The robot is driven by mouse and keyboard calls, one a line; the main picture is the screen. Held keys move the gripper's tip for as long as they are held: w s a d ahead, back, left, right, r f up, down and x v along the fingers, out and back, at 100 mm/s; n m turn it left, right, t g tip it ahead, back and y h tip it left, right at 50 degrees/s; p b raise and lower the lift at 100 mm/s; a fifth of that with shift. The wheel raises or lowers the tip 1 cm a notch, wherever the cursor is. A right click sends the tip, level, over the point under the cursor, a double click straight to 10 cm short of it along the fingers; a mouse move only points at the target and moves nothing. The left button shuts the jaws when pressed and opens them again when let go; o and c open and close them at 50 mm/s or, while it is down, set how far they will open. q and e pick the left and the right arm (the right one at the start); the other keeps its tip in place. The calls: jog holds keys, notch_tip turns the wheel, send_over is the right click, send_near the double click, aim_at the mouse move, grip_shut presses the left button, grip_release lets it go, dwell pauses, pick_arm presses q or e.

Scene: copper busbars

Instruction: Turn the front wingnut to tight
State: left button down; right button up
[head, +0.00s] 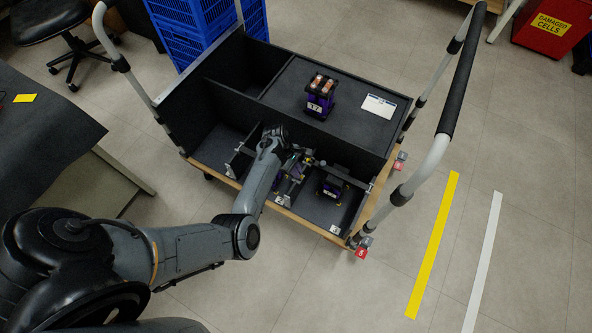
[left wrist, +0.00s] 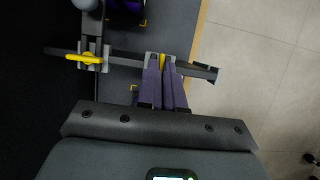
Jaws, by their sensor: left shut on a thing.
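My left gripper (left wrist: 161,66) points down over the dark bar (left wrist: 128,55) in the left wrist view. Its two purple fingers are close together at a clamp on the bar's right part. A yellow piece, the front wingnut (left wrist: 168,60), shows at the fingertips, and the fingers are shut on it. They hide most of it, so its angle is unclear. A second yellow wingnut (left wrist: 85,57) sits free on the bar's left part. In the head view my left gripper (head: 293,167) is small inside the cart's front compartment. My right gripper is not in view.
The cart (head: 275,58) has black divider walls close around my left gripper. A purple module (head: 333,188) sits in the compartment to its right. Another purple module (head: 320,97) and a white card (head: 379,106) lie on the raised deck. Blue crates (head: 195,35) stand behind.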

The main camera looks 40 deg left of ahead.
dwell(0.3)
pick_arm(q)
jog(key=m+g, duration=0.1)
jog(key=m, duration=0.1)
jog(key=m+p, duration=0.1)
jog(key=m, duration=0.1)
jog(key=m+g+p, duration=0.1)
jog(key=m, duration=0.1)
jog(key=shift+w+g, duration=0.3)
jog(key=m, duration=0.3)
jog(key=shift+w+g+y, duration=0.1)
jog(key=shift+g+y, duration=0.2)
jog(key=shift+g, duration=0.1)
jog(key=m+g+y+b, duration=0.1)
jog(key=m, duration=0.2)
jog(key=shift+w+d+f+m, duration=0.1)
jog(key=shift+m, duration=0.2)
jog(key=m, duration=0.1)
jog(key=m+y, duration=0.1)
jog(key=m, duration=0.1)
jog(key=m+g+b, duration=0.1)
jog(key=m, duration=0.1)
jog(key=shift+w+d+y, duration=0.1)
jog(key=shift+d+y, duration=0.15)
jog(key=shift+y, duration=0.15)
jog(key=shift+m, duration=0.3)
